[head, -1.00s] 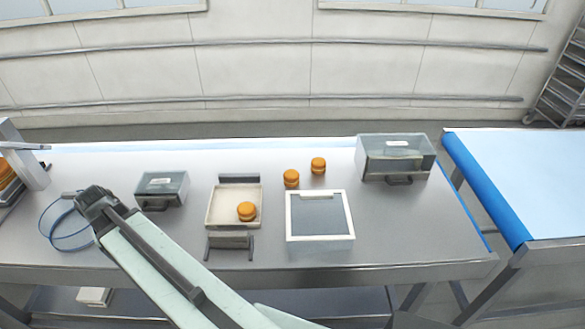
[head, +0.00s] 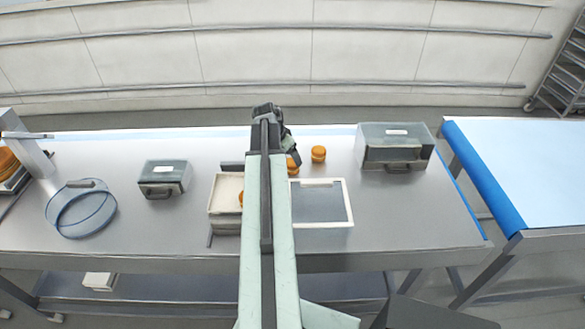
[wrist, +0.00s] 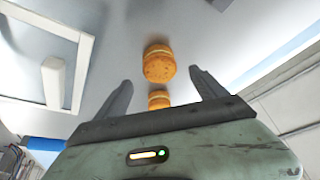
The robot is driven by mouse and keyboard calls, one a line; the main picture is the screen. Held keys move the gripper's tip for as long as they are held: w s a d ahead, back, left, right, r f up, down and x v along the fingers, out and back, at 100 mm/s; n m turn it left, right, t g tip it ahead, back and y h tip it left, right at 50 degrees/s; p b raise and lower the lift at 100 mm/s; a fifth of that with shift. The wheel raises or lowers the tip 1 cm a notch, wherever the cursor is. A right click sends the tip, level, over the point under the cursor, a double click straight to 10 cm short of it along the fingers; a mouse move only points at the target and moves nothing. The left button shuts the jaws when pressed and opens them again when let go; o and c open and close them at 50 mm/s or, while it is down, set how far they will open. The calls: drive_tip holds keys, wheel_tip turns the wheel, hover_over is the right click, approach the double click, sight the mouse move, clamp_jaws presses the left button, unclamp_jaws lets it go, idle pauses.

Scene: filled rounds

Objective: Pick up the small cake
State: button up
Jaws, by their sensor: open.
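Two small round orange-brown cakes stand on the steel table, one in the open (head: 318,153) and one partly hidden by my arm (head: 293,167). A third cake (head: 241,198) sits in the cream tray (head: 224,207), mostly behind my arm. My gripper (head: 291,150) is at the partly hidden cake in the head view, its fingers not clear there. In the wrist view my gripper (wrist: 160,76) is open and empty. One cake (wrist: 159,63) shows around the line between the fingertips, and another (wrist: 158,98) is lower, partly cut off by the gripper body.
A white-framed tray (head: 349,206) lies right of my arm and shows at left in the wrist view (wrist: 82,70). A clear-lidded box (head: 395,148) stands at right, a smaller one (head: 165,179) at left. A round blue-rimmed sieve (head: 81,209) is further left. Bare table lies between them.

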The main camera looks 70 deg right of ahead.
sight(291, 162)
drive_tip(key=b+x, duration=0.2)
drive_tip(key=x, duration=0.1)
drive_tip(key=b+x, duration=0.3)
drive_tip(key=shift+f, duration=0.5)
drive_tip(key=shift+r, duration=0.15)
drive_tip(key=c, duration=0.9)
